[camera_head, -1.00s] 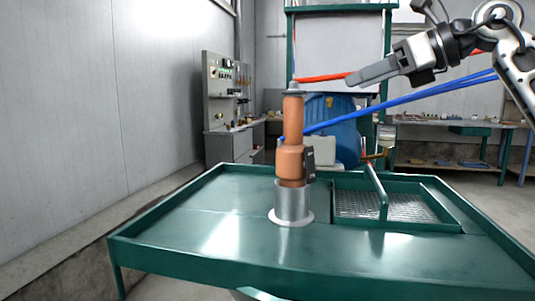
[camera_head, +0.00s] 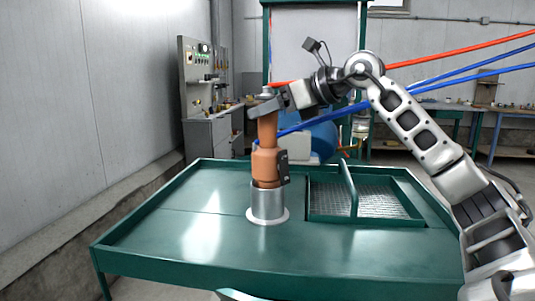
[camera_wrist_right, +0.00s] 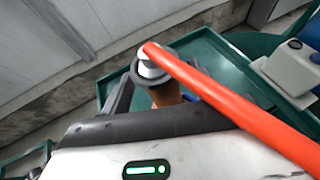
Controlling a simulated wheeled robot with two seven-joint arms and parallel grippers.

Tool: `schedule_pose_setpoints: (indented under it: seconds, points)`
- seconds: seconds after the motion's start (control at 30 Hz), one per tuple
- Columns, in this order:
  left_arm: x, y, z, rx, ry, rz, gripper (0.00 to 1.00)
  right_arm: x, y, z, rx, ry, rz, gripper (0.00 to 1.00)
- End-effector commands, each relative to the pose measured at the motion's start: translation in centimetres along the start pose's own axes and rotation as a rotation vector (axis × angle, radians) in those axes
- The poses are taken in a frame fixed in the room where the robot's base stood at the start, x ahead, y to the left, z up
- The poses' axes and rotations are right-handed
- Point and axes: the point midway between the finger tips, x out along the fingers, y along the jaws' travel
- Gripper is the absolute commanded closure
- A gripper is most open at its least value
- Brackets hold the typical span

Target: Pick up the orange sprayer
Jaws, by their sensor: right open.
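The orange sprayer (camera_head: 267,160) stands upright in a silver metal holder (camera_head: 268,203) on the green table (camera_head: 170,235). My right gripper (camera_head: 264,104) is at the sprayer's narrow upper part, just below its grey top. It is open, with its fingers reaching to either side of the neck. In the right wrist view the sprayer's top (camera_wrist_right: 152,68) shows ahead of the gripper body, with a dark finger to its left. The red hose (camera_wrist_right: 225,100) covers much of the right finger there. I cannot tell whether the fingers touch the sprayer. My left gripper is out of view.
The red hose and blue hoses (camera_head: 440,83) stretch behind my right arm. A mesh tray (camera_head: 375,202) with a raised green rim is right of the holder. A control panel (camera_head: 198,75) stands at the back left. The table's left part is clear.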

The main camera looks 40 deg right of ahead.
Motion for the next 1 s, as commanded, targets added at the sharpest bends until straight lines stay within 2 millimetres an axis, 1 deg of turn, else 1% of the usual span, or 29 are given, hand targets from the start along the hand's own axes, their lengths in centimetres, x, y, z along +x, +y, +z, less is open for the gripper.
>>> schedule_pose_setpoints:
  seconds: [0.1,0.3,0.33,0.37,0.4,0.47,0.5,0.53,0.57,0.6,0.87,1.0]
  points:
    - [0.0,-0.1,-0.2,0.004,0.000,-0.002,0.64,0.8,0.0,0.1,0.000,0.000,0.000,0.38]
    - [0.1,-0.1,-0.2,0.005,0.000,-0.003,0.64,0.9,0.0,-0.1,-0.001,0.000,-0.001,0.38]
    - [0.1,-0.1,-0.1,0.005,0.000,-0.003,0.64,0.9,0.0,-0.1,-0.001,0.000,-0.001,0.40]
    - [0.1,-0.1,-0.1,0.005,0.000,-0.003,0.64,0.9,0.0,-0.1,-0.001,0.000,-0.001,0.49]
    - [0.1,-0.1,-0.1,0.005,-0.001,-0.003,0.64,0.9,0.0,-0.1,-0.001,0.000,-0.001,0.60]
    - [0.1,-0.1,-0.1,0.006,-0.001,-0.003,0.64,0.9,0.0,-0.1,-0.001,0.000,-0.001,0.77]
    - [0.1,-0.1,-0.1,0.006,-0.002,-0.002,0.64,0.9,0.0,-0.1,-0.001,0.000,-0.001,0.88]
    - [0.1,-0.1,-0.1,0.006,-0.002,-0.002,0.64,0.9,0.0,-0.1,-0.001,0.000,-0.001,0.96]
    - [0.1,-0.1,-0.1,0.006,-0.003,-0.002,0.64,0.9,0.0,-0.1,-0.001,0.000,-0.001,1.00]
    - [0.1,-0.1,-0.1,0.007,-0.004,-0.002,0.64,0.7,0.0,0.3,-0.002,-0.010,-0.003,1.00]
    - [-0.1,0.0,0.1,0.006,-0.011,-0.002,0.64,0.6,0.0,0.5,-0.002,-0.010,-0.003,1.00]
    - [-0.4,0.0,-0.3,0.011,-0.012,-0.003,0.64,0.2,-0.1,1.4,-0.002,-0.013,-0.003,1.00]
